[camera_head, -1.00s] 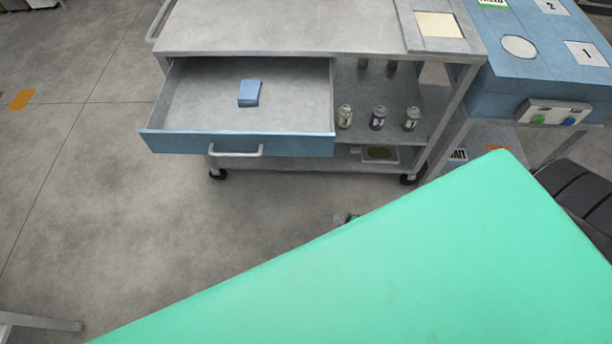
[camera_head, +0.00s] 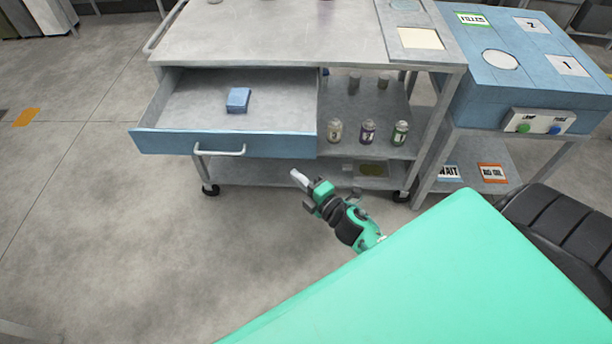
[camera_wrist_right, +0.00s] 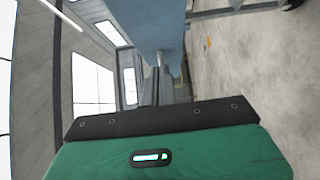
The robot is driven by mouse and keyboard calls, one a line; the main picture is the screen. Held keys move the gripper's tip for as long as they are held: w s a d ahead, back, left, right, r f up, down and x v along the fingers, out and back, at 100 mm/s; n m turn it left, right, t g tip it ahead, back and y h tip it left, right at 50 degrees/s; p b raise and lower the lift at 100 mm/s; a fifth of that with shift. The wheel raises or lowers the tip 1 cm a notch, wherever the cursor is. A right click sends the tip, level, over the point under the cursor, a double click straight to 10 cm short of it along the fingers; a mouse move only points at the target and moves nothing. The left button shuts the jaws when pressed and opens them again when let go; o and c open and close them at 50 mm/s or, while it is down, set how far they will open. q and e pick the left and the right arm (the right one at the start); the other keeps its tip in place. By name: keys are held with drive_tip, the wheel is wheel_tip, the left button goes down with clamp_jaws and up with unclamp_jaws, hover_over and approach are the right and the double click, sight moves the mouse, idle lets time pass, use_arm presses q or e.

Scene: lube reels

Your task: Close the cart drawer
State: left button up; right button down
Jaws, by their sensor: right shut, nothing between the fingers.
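The cart's drawer (camera_head: 170,143) stands pulled open at the left of the grey cart (camera_head: 262,42), with its blue front and pale bar handle (camera_head: 221,151) toward me. A small blue block (camera_head: 238,100) lies inside it. My right gripper (camera_head: 299,177) is shut and empty, in front of the cart, to the right of and a little lower in the picture than the handle, apart from it. In the right wrist view, a blue surface (camera_wrist_right: 150,22) lies beyond the fingers, but I cannot tell which part it is. My left gripper is not in view.
Several small jars (camera_head: 367,132) stand on the cart's open shelf right of the drawer. A blue-topped station (camera_head: 520,75) with a button box (camera_head: 538,122) stands close to the cart's right. Bare concrete floor (camera_head: 130,250) lies left and in front.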

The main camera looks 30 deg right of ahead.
drive_tip(key=p, duration=0.1)
approach(278, 148)
drive_tip(key=w+a, duration=0.3)
drive_tip(key=shift+w+d, duration=0.6)
drive_tip(key=shift+w, duration=0.3)
drive_tip(key=shift+w+d, duration=0.35)
drive_tip(key=shift+w, duration=0.1)
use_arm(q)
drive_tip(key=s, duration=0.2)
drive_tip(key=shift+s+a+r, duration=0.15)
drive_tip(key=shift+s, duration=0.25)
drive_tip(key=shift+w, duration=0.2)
